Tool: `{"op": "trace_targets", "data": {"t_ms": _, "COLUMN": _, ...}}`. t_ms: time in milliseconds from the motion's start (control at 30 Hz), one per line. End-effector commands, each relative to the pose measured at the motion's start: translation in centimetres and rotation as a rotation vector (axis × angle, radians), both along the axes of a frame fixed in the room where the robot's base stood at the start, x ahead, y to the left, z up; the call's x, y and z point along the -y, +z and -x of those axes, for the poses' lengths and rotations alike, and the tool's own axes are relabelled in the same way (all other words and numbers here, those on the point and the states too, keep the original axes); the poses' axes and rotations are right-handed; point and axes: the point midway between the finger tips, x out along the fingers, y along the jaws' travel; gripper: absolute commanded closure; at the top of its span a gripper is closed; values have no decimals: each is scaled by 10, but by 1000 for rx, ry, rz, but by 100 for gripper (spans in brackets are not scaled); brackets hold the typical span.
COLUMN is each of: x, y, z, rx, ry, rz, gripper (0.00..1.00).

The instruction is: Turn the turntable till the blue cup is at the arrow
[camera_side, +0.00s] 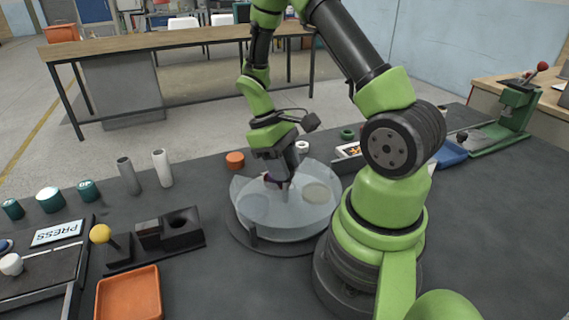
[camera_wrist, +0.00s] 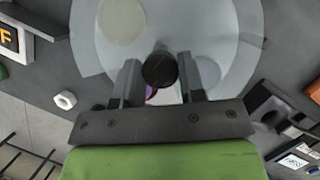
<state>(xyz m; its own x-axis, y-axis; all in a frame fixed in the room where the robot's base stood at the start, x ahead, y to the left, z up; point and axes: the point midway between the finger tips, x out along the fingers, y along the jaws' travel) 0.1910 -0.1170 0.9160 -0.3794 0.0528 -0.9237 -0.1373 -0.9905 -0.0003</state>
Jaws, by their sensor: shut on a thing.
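The turntable (camera_side: 300,222) is a pale, round, see-through-looking disc on a dark base, left of my arm's base. It also fills the upper middle of the wrist view (camera_wrist: 90,50). A beige round patch (camera_side: 316,193) lies on its right side, and a pale grey one (camera_wrist: 207,72) shows in the wrist view. My gripper (camera_side: 281,184) points down over the turntable's middle. In the wrist view its fingers (camera_wrist: 159,78) stand on both sides of a dark round knob (camera_wrist: 160,69), shut on it. A small purple patch (camera_wrist: 151,93) shows below the knob. I cannot make out a blue cup or the arrow.
An orange round piece (camera_side: 235,160) and a white ring (camera_side: 302,147) lie behind the turntable. A black fixture (camera_side: 182,228) and an orange tray (camera_side: 128,294) are to its left. A blue tray (camera_side: 451,154) and green press (camera_side: 512,112) stand at right.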

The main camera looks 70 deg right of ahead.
Motion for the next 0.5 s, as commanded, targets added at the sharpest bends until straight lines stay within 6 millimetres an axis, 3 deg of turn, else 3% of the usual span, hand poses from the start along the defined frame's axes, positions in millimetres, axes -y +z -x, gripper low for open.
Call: {"op": "trace_targets", "data": {"t_ms": 500, "x": 1, "y": 1, "z": 0, "rx": 2, "ry": -262, "rz": 1, "gripper": 100}}
